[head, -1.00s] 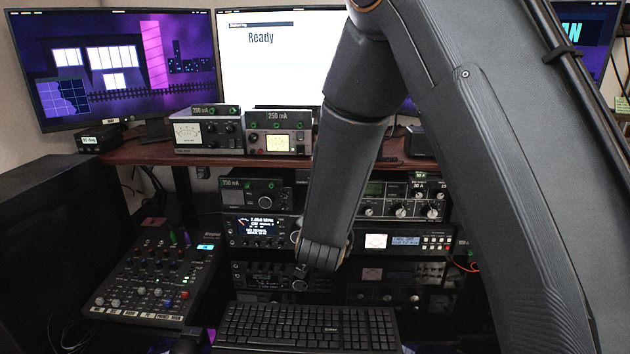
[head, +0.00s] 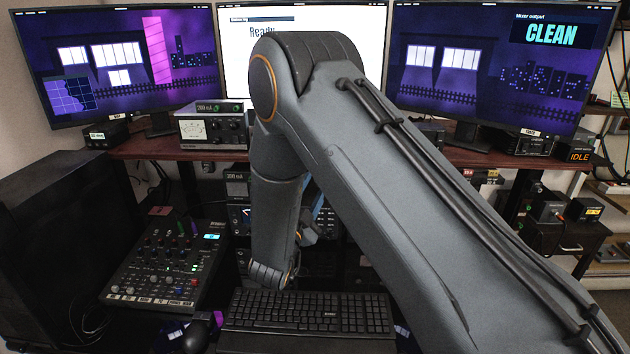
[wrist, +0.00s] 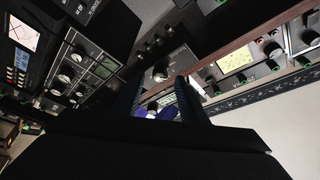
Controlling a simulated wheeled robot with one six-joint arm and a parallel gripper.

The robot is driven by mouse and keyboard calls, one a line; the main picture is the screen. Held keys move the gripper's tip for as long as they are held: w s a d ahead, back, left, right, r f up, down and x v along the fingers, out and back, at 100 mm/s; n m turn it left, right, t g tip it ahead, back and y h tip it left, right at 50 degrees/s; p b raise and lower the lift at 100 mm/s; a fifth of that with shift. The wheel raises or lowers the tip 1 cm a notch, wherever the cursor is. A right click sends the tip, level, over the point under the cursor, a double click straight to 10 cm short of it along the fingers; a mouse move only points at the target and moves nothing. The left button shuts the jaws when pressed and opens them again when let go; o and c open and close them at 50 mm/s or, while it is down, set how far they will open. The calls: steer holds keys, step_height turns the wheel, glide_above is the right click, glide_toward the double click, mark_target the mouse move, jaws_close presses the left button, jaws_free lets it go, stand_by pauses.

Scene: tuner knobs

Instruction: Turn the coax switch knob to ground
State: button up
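In the wrist view, my gripper (wrist: 160,78) shows two dark ridged fingers standing apart with a gap between them and nothing clearly held. A black box with a round knob (wrist: 160,73) lies just beyond the fingertips, seen at a tilt. I cannot read a label on it, so I cannot tell whether it is the coax switch. In the head view my arm covers the middle of the equipment rack, and the gripper is mostly hidden behind it. No knob marked ground can be read in either view.
A wooden shelf (head: 145,148) carries metered boxes, with monitors behind. A mixer (head: 160,268) stands at the left and a keyboard (head: 300,312) lies in front of the rack. In the wrist view, a metered panel (wrist: 235,62) is right of the fingers and other radio gear left.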

steer(key=shift+x, duration=1.1)
jaws_close()
steer(key=shift+n, duration=0.4)
steer(key=shift+d+f+n+t+y+b, duration=0.1)
steer(key=shift+n+t+y+b, duration=0.5)
steer(key=shift+n, duration=1.1)
steer(key=shift+d+f+n+t+y+b, duration=0.1)
steer(key=shift+n+t+y+b, duration=0.15)
steer(key=shift+n+y+b, duration=1.05)
steer(key=shift+d+n+t+y, duration=0.15)
steer(key=shift+n+t+y, duration=0.35)
steer(key=shift+n, duration=1.6)
